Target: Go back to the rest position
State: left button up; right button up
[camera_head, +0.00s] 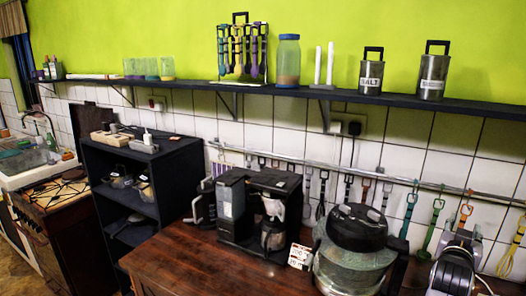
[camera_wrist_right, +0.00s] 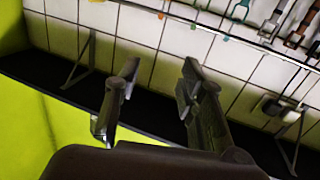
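My right gripper shows in the right wrist view (camera_wrist_right: 160,74), with its two dark fingers spread apart and nothing between them. Behind the fingers are the dark wall shelf and white tiles, seen upside down. In the head view, a white and grey part at the bottom right edge appears to belong to my right arm; its fingers cannot be made out clearly there. My left gripper is not in either view.
A wooden counter (camera_head: 180,262) holds a coffee machine (camera_head: 232,205) and a large metal pot-like appliance (camera_head: 350,258). A long dark shelf (camera_head: 200,84) carries jars and canisters. Utensils hang from a rail (camera_head: 400,180). A black shelf unit (camera_head: 150,175) stands left.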

jog(key=s+a+f+n+g+y, duration=0.2)
jog(key=s+a+f+n+y, duration=0.15)
jog(key=s+a+f, duration=0.6)
jog(key=s+a+f+n+g+y, duration=0.2)
jog(key=s+a+f+n+y, duration=0.3)
jog(key=f, duration=0.7)
jog(key=s+a+f+n+g+y, duration=0.1)
jog(key=s+a+f+g+y, duration=0.15)
jog(key=s+a, duration=0.6)
jog(key=s+a+f+n+g+y, duration=0.1)
jog(key=s+a+f+g, duration=0.4)
jog(key=s, duration=0.7)
jog(key=s+f+b, duration=0.3)
jog(key=f+b, duration=1)
jog(key=f, duration=2.8)
pick_arm(q)
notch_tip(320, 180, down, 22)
jog(key=b, duration=0.9)
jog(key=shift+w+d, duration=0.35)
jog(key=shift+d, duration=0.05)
pick_arm(e)
jog(key=s+d+f, duration=0.1)
jog(key=s+f, duration=0.7)
jog(key=f, duration=0.3)
jog(key=s+d+f, duration=0.1)
jog(key=s+f, duration=0.7)
jog(key=f, duration=0.3)
jog(key=shift+f, duration=0.35)
